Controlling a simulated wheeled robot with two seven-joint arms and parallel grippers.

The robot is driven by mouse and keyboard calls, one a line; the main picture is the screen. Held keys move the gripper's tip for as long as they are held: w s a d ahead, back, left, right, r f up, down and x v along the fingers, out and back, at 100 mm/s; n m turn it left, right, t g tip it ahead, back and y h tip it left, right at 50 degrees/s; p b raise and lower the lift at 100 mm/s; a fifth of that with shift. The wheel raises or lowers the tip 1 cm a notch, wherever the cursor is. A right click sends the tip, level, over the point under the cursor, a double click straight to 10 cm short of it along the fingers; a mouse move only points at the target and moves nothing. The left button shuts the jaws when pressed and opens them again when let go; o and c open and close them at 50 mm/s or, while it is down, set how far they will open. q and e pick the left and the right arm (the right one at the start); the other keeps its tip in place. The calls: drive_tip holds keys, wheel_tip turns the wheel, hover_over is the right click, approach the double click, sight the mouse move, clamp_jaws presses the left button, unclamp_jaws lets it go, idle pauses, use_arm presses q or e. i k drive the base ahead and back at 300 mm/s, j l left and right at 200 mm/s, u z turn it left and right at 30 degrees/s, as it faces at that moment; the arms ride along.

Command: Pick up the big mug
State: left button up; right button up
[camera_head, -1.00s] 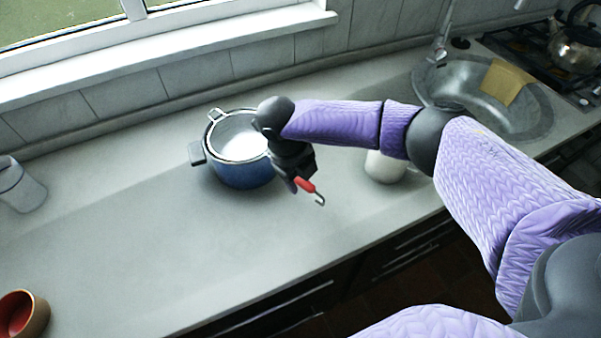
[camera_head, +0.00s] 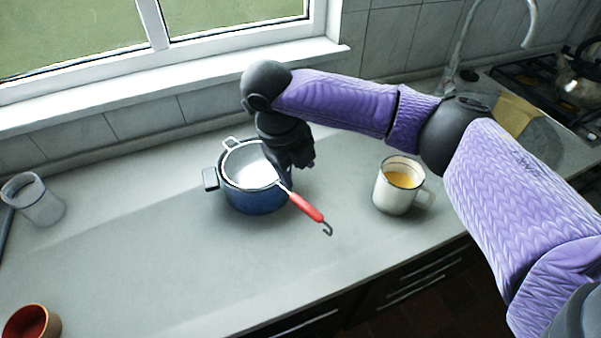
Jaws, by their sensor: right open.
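A white enamel mug (camera_head: 391,196) with a dark rim and something yellow-orange inside stands upright on the counter, right of the pot. Its handle points right. My right gripper (camera_head: 283,172) is open and over the right side of the blue pot (camera_head: 255,200), well left of the mug and apart from it. Its fingertips are hard to make out against the pot. The gripper and wrist hide the pot's right rim. My left gripper is not in view.
A strainer with a red handle (camera_head: 307,208) lies across the pot, its handle sticking out front right. A grey cup (camera_head: 36,203) stands at left, an orange-brown cup (camera_head: 50,328) at lower left.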

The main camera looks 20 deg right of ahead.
sight(400, 178)
drive_tip(key=z, duration=1.5)
